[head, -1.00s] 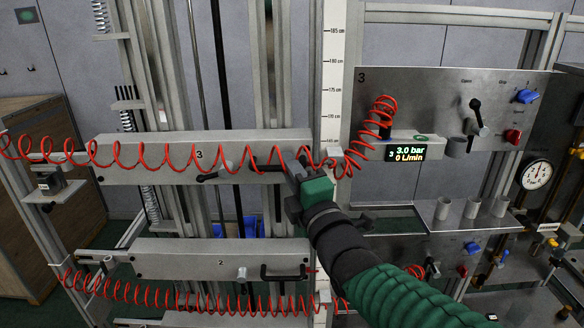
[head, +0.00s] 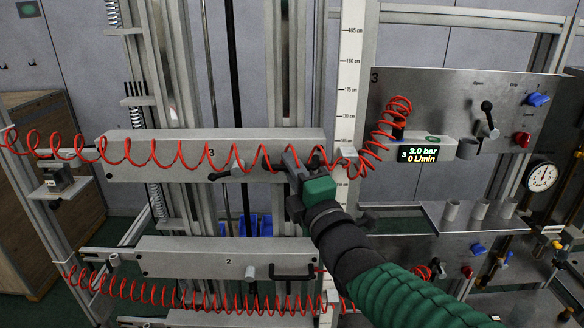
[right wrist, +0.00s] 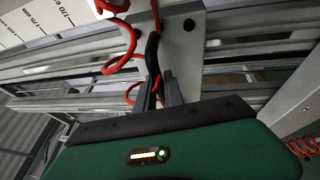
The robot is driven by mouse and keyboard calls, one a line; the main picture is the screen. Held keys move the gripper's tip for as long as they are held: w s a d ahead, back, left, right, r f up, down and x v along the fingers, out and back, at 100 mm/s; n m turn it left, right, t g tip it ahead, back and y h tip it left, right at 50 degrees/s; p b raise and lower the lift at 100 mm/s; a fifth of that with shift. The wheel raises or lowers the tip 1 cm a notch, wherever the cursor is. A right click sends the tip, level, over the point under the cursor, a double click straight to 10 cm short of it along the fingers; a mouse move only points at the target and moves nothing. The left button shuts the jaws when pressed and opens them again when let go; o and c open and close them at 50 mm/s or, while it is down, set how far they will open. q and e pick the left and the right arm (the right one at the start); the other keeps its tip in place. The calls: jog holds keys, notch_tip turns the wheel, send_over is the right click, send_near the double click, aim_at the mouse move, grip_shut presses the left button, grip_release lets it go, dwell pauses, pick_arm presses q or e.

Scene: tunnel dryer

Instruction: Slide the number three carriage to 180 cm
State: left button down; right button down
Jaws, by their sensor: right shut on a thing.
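The number three carriage (head: 125,147) is a grey horizontal beam marked 3. It sits level across the upright rails in the head view. A small block (head: 345,152) at its right end is beside the white scale (head: 350,75), just below the 165 cm mark. My right gripper (head: 292,166) is at the right part of the beam, shut on its black handle. In the right wrist view the fingers (right wrist: 160,95) close around the black handle (right wrist: 152,50); part of the grip is hidden. A lever (head: 222,173) projects from the beam below the 3. My left gripper is not seen.
A red coiled hose (head: 125,155) crosses the carriage front to the panel (head: 450,95), whose display (head: 425,154) reads 3.0 bar, 0 L/min. The number two carriage (head: 190,258) is below. Above carriage three, the rails (head: 275,60) look clear.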

jog(key=shift+f, duration=0.2)
dwell(0.3)
notch_tip(320, 180, up, 21)
jog(key=p, duration=0.7)
jog(key=shift+f, duration=0.15)
jog(key=c, duration=1.5)
grip_release()
jog(key=shift+a+f, duration=0.1)
jog(key=shift+f, duration=0.05)
jog(key=shift+o, duration=0.2)
jog(key=shift+w, duration=0.1)
jog(key=shift+a, duration=0.1)
jog(key=shift+f, duration=0.1)
